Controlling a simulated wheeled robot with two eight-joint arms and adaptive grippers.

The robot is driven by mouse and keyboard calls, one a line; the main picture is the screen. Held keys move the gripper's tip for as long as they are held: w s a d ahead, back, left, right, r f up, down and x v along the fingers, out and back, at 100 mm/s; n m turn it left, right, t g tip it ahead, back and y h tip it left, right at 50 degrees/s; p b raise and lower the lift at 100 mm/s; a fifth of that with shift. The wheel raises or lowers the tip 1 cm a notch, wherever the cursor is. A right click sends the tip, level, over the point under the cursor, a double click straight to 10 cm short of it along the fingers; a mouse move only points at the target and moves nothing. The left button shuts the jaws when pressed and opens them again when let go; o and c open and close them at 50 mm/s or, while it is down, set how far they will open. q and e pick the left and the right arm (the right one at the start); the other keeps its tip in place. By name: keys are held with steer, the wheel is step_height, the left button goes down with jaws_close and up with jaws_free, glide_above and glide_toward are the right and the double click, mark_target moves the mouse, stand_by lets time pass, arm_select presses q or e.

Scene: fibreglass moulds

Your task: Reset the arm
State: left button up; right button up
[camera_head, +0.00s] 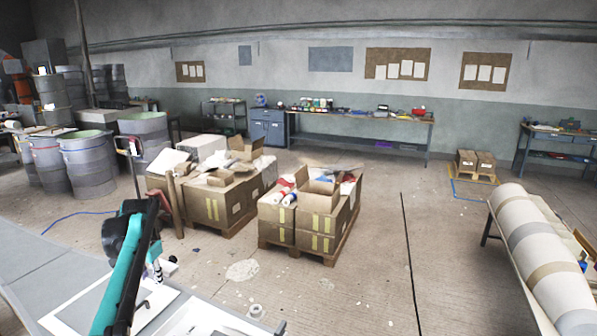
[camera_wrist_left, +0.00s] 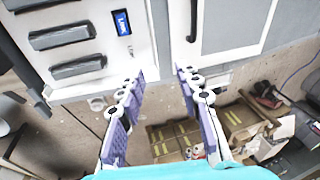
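My left arm, teal and black, comes in from the lower left in the head view. My left gripper (camera_head: 160,268) is small there and partly hidden behind the arm, above the near worktable (camera_head: 40,275). In the left wrist view my left gripper (camera_wrist_left: 160,78) has its two purple-padded fingers spread apart with nothing between them. Beyond the fingertips lie a white tray with several grey bars (camera_wrist_left: 62,38) and a small blue-labelled item (camera_wrist_left: 122,23). A white-framed grey panel (camera_wrist_left: 232,22) lies beside them. My right gripper is not seen.
Cardboard boxes (camera_head: 315,222) stand on pallets beyond the worktable, with grey drums (camera_head: 88,165) at the left. A long pale roll-shaped mould (camera_head: 540,255) is at the right. The floor (camera_head: 375,265) between the boxes and the mould is largely clear.

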arm_select(q)
steer(key=s+d+n+t+b, duration=0.15)
steer(key=s+d+b, duration=0.25)
steer(key=s+d, duration=1.05)
steer(key=s+d+f+n+t+h+b, duration=0.1)
steer(key=s+d+f+b, duration=0.1)
steer(key=s+d+f, duration=0.3)
steer(key=s+d+f+n+t+h+b, duration=0.1)
steer(key=s+d+f+t+b, duration=0.1)
steer(key=s+d+f, duration=0.4)
steer(key=s+f+b, duration=0.1)
steer(key=s+f, duration=0.4)
steer(key=s, duration=0.2)
steer(key=shift+s, duration=0.3)
